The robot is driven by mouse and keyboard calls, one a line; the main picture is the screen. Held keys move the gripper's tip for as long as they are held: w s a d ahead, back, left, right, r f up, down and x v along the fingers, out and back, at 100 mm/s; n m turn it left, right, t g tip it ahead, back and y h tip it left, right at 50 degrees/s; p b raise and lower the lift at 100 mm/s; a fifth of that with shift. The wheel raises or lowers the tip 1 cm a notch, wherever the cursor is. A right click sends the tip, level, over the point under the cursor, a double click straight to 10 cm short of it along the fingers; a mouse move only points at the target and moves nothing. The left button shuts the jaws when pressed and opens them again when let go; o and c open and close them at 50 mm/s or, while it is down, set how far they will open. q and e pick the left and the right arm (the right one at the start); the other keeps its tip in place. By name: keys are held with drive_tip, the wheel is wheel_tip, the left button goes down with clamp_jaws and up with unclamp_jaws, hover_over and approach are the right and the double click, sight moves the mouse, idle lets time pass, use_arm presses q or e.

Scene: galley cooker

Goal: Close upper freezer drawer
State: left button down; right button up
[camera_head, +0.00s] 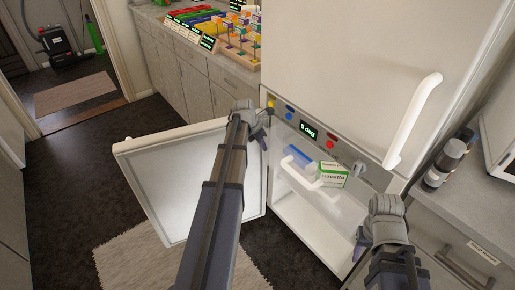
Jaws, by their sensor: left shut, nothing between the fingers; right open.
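The upper freezer drawer, with a white looped handle (308,181), sits in the open lower compartment of a white fridge-freezer. It holds a blue item (298,157) and a green-and-white box (333,174). How far it is pulled out is hard to tell. The freezer door (183,172) is swung wide open to the left. My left gripper (264,131) is shut and empty, by the compartment's left edge, left of the handle and apart from it. My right gripper (360,240) is open and empty, right of and below the drawer; its fingers are partly hidden by its wrist.
The control panel (308,128) shows a green display. The closed upper door has a white handle (412,120). A left counter holds a wooden rack (236,42). A light rug (125,262) lies on the floor.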

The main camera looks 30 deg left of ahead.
use_arm(q)
drive_tip(key=s+a+r+p, duration=0.2)
drive_tip(key=s+r+p, duration=0.5)
drive_tip(key=r+p, duration=0.2)
drive_tip(key=shift+s+a+r, duration=0.15)
drive_tip(key=shift+a+r, duration=0.05)
drive_tip(key=shift+a, duration=0.1)
idle(0.3)
drive_tip(key=s+f+t+h+b, duration=0.1)
drive_tip(key=s+f+t+b, duration=0.3)
drive_tip(key=b, duration=0.4)
drive_tip(key=b+x, duration=0.2)
drive_tip(key=x, duration=0.1)
drive_tip(key=w+r+b+x, duration=0.1)
drive_tip(key=b+x, duration=0.1)
drive_tip(key=x, duration=0.2)
drive_tip(key=w+b+x, duration=0.1)
drive_tip(key=b+x, duration=0.1)
drive_tip(key=x, duration=0.2)
drive_tip(key=shift+d+r+b, duration=0.15)
drive_tip(key=shift+r+b, duration=0.2)
drive_tip(key=shift+r, duration=0.05)
drive_tip(key=shift+w+d, duration=0.2)
drive_tip(key=shift+w, duration=0.2)
